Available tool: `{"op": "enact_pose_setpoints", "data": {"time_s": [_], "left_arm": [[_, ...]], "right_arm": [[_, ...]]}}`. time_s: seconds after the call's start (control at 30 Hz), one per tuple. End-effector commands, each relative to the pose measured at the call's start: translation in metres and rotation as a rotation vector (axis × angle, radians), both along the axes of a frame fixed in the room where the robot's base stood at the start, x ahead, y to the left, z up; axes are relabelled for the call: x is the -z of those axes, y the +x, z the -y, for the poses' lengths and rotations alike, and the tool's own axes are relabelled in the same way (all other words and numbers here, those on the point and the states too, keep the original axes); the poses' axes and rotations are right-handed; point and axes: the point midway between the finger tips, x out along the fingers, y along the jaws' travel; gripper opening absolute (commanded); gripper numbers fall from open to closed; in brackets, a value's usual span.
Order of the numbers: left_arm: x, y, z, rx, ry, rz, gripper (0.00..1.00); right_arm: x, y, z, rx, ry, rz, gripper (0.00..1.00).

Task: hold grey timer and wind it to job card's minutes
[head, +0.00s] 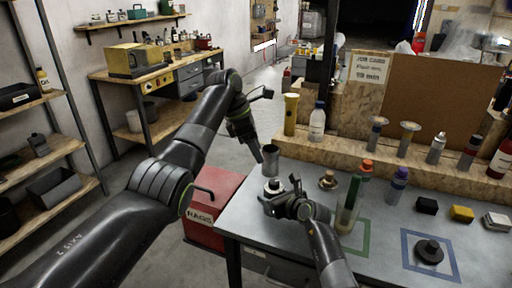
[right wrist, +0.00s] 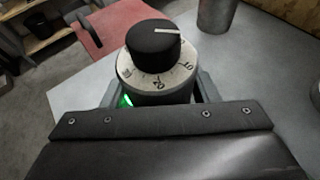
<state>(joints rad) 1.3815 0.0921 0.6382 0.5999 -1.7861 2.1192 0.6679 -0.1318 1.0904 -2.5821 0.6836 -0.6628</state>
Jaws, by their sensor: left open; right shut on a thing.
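The grey timer (head: 273,186) is at the table's left edge in the head view. My right gripper (head: 283,200) is shut around its body. In the right wrist view the timer (right wrist: 160,82) stands upright between the jaws (right wrist: 158,100), with a black knob (right wrist: 153,45) above a white numbered dial. The knob's white line points right; the number it marks is unclear. My left gripper (head: 262,125) is open and empty, above and beyond the timer. The job card (head: 371,68) on the back board seems to read 10 min.
A grey metal cup (head: 270,160) stands just behind the timer. A red rags bin (head: 215,205) is left of the table. Green and blue outlined squares mark the tabletop.

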Motion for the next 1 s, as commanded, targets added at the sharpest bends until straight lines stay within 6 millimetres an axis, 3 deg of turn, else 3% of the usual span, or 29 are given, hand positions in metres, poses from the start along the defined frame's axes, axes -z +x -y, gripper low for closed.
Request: {"op": "enact_pose_setpoints", "data": {"time_s": [0.07, 0.2, 0.77, 1.0], "left_arm": [[0.000, 0.000, 0.000, 0.000, 0.000, 0.000, 0.52], [0.001, -0.001, 0.001, -0.011, 0.001, 0.001, 0.39], [0.002, -0.018, 0.010, -0.377, 0.002, 0.000, 0.39], [0.026, -0.014, 0.019, -0.392, 0.000, -0.003, 0.39]], "right_arm": [[0.000, 0.000, 0.000, 0.000, 0.000, 0.000, 0.28], [0.000, 0.000, 0.000, 0.000, 0.000, 0.000, 0.28], [0.000, 0.000, 0.000, 0.000, 0.000, 0.000, 0.28], [0.000, 0.000, 0.000, 0.000, 0.000, 0.000, 0.28]]}}
